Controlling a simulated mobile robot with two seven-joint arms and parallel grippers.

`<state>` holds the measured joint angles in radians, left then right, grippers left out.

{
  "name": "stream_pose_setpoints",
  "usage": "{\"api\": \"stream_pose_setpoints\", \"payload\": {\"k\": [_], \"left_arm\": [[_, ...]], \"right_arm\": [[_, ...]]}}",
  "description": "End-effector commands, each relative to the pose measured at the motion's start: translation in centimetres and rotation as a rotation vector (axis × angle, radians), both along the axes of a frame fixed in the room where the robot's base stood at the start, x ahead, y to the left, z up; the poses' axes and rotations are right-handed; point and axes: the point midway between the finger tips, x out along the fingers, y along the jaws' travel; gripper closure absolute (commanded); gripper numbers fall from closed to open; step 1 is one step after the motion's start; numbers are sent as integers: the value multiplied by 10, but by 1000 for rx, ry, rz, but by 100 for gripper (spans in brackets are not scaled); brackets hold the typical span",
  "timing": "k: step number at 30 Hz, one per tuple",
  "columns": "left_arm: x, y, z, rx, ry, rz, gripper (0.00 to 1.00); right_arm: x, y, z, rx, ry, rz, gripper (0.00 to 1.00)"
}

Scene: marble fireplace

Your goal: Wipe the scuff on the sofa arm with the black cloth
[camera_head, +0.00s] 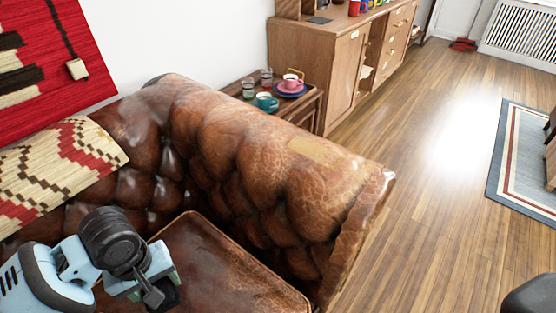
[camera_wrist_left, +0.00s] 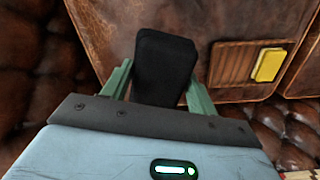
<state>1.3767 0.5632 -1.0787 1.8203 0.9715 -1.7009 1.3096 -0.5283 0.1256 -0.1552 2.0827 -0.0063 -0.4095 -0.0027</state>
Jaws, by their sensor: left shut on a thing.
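The scuff (camera_head: 322,152) is a pale tan patch on top of the brown leather sofa arm (camera_head: 270,150), in the middle of the head view. My left gripper (camera_wrist_left: 160,85) is shut on the black cloth (camera_wrist_left: 166,62), a dark folded block standing up between its green fingers in the left wrist view. In the head view my left gripper (camera_head: 150,287) is at the lower left, over the sofa seat and apart from the scuff. The cloth is mostly hidden there. My right gripper is not in view.
A yellow block (camera_wrist_left: 269,64) lies on a brown ribbed piece (camera_wrist_left: 231,66) on the leather. A patterned blanket (camera_head: 60,165) covers the sofa back. Behind the arm, a small table (camera_head: 312,103) holds cups and glasses.

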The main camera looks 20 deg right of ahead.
Motion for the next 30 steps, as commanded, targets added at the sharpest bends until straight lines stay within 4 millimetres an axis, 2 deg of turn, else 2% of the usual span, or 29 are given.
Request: {"api": "stream_pose_setpoints", "payload": {"k": [1,6,9,12,17,30], "left_arm": [[5,13,27,4,-14,-35,60],[-1,42,93,15,-10,-154,60],[-8,54,119,22,-6,-208,60],[-14,61,135,28,-1,-243,60],[-18,66,144,32,4,-264,60],[-17,65,144,31,4,-263,60]], "right_arm": [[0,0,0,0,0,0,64],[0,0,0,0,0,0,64],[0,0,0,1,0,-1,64],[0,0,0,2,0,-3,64],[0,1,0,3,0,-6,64],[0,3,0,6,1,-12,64]]}}
